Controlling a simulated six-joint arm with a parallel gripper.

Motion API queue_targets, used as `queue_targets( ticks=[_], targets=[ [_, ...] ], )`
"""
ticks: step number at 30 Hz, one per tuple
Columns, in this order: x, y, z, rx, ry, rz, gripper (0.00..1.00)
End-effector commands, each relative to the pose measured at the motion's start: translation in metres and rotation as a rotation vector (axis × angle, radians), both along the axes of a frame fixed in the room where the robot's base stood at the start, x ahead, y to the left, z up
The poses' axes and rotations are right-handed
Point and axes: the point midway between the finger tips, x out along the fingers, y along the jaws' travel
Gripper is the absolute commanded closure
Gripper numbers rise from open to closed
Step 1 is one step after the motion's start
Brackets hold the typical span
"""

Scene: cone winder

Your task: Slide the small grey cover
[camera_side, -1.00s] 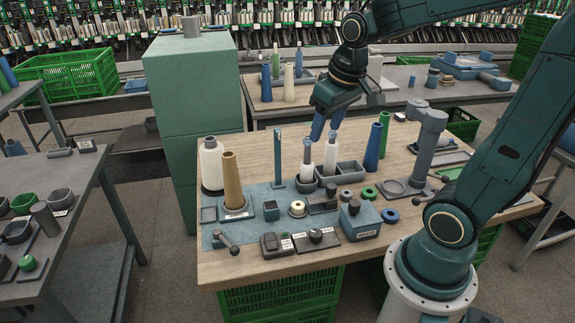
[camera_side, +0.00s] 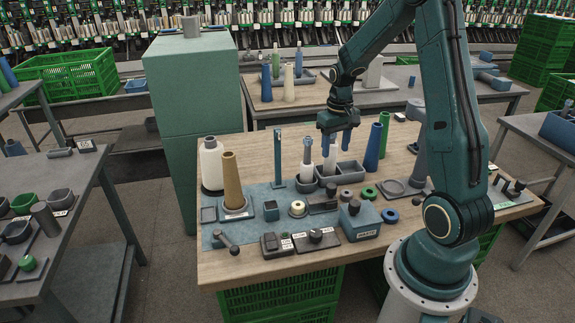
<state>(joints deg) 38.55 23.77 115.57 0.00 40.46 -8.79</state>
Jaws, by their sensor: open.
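The small grey cover is hard to single out at this size. A dark grey slab-like piece (camera_side: 323,207) with a small knob at its back, on the blue mat behind the black switch box, may be it. My gripper (camera_side: 336,143) points down with its two blue fingers apart, open. It is above the grey twin bin (camera_side: 350,172) and the white-bodied bottles, behind and above the slab. The gripper appears empty and apart from the slab.
A tan cone (camera_side: 230,180) and a white bobbin (camera_side: 211,165) stand at the left. Blue (camera_side: 373,147) and green cones stand right of the gripper. A blue-grey waste box (camera_side: 360,221) and a black switch box (camera_side: 315,240) sit near the front edge. Bare wood lies front right.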

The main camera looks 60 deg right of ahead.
Motion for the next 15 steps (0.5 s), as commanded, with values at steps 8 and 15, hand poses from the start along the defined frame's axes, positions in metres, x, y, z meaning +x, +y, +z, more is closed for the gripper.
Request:
queue_targets(
  ticks=[8,15],
  targets=[
    [0.000,-0.003,-0.004,0.003,0.003,-0.004,0.48],
    [-0.001,-0.002,-0.015,0.004,0.005,-0.004,0.48]
  ],
)
